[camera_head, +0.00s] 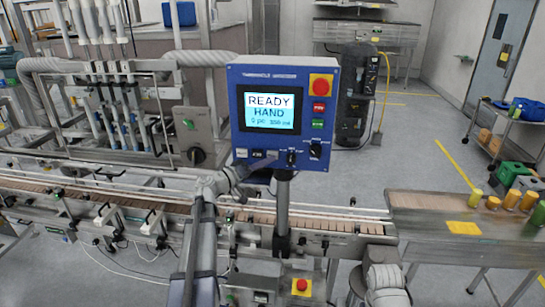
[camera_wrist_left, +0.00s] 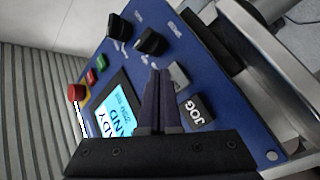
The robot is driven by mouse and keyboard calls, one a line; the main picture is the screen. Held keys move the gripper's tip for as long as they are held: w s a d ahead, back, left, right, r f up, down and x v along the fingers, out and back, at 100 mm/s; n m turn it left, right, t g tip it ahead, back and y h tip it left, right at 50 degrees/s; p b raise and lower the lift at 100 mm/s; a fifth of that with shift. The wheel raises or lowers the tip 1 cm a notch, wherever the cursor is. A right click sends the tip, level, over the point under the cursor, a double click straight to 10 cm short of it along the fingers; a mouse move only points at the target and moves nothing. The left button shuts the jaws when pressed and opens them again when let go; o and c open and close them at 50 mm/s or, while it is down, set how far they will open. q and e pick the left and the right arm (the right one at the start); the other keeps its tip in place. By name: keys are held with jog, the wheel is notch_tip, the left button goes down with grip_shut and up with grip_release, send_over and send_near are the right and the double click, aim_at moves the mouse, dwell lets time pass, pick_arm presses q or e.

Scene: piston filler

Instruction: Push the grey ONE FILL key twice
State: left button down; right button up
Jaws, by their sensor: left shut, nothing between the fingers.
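The blue control panel (camera_head: 225,110) stands on a post above the conveyor. Its screen (camera_head: 270,108) reads READY HAND, with a smaller line that I cannot read surely. In the left wrist view, a grey key (camera_wrist_left: 179,76) sits between a black JOG key (camera_wrist_left: 198,112) and a black knob (camera_wrist_left: 150,42); its lettering is not legible. My left gripper (camera_head: 268,161) is shut and empty at the panel's lower edge. In the left wrist view its fingertips (camera_wrist_left: 159,73) are just beside the grey key; I cannot tell whether they touch. My right gripper is out of view.
A red button on a yellow base (camera_head: 321,85) and another black knob (camera_head: 316,150) are on the panel's right side. The conveyor (camera_head: 335,223) runs below the panel. A side table (camera_head: 440,207) holds yellow containers (camera_head: 512,198) at right.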

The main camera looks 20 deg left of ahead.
pick_arm(q)
jog(key=shift+w, duration=0.15)
dwell(0.7)
jog(key=shift+w+a, duration=0.15)
jog(key=shift+w, duration=0.15)
jog(key=shift+w+a, duration=0.1)
jog(key=shift+w, duration=0.3)
dwell(0.7)
jog(key=shift+s, duration=0.1)
jog(key=shift+s+d, duration=0.2)
jog(key=shift+s, duration=0.5)
jog(key=shift+s+d, duration=0.25)
jog(key=shift+s, duration=0.55)
jog(key=shift+s+d, duration=0.2)
jog(key=shift+s, duration=0.6)
jog(key=shift+s+d, duration=0.25)
jog(key=shift+s, duration=0.55)
dwell(1.0)
